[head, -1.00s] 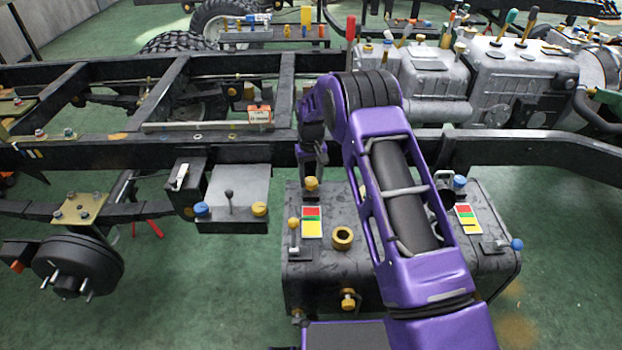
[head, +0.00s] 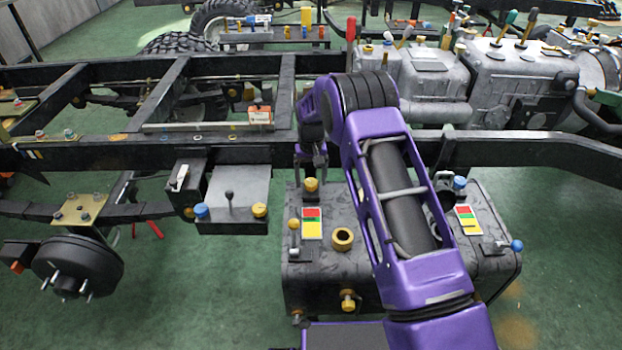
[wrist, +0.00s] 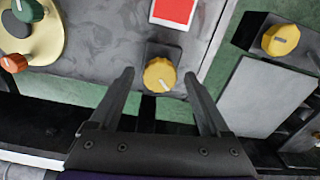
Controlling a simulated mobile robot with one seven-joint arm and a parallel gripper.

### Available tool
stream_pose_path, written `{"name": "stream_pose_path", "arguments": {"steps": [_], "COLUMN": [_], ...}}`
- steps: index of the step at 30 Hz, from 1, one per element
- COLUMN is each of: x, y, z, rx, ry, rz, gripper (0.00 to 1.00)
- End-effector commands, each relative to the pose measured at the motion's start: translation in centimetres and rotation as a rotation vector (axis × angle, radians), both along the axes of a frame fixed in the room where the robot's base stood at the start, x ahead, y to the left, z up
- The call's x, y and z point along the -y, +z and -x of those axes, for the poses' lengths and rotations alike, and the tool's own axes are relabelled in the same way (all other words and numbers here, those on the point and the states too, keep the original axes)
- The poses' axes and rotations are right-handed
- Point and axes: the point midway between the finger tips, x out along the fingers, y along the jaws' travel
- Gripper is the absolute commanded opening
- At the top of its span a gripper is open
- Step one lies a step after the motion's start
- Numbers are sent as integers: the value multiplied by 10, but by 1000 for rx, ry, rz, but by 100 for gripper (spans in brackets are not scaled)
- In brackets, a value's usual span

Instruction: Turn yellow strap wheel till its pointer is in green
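A small yellow wheel (head: 311,185) sits on a dark base at the back edge of the dark tank, just behind a label (head: 312,222) with red, green and yellow fields. In the wrist view the yellow wheel (wrist: 160,75) carries a short white pointer mark, slanting down and right. Only the red part of the label (wrist: 173,10) shows there, so I cannot tell which colour the pointer is in. My gripper (wrist: 159,76) is open, with one finger on either side of the wheel and gaps visible. In the head view my gripper (head: 311,165) is just behind the wheel.
The tank (head: 325,265) also bears a yellow-knobbed lever (head: 294,224), a yellow ring (head: 343,238) and a second coloured label (head: 468,219). A grey-topped box (head: 238,188) with blue and yellow knobs is at left. The black frame rail (head: 230,150) runs behind.

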Motion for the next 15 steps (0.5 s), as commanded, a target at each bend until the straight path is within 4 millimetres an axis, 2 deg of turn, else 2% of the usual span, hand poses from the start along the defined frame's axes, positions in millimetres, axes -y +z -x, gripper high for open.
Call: {"name": "stream_pose_path", "arguments": {"steps": [9,11,15], "x": [0,0,0], "y": [2,7,30], "z": [0,0,0], "rx": [-1,0,2], "ry": [0,0,0], "rz": [0,0,0], "gripper": [81,81,81]}}
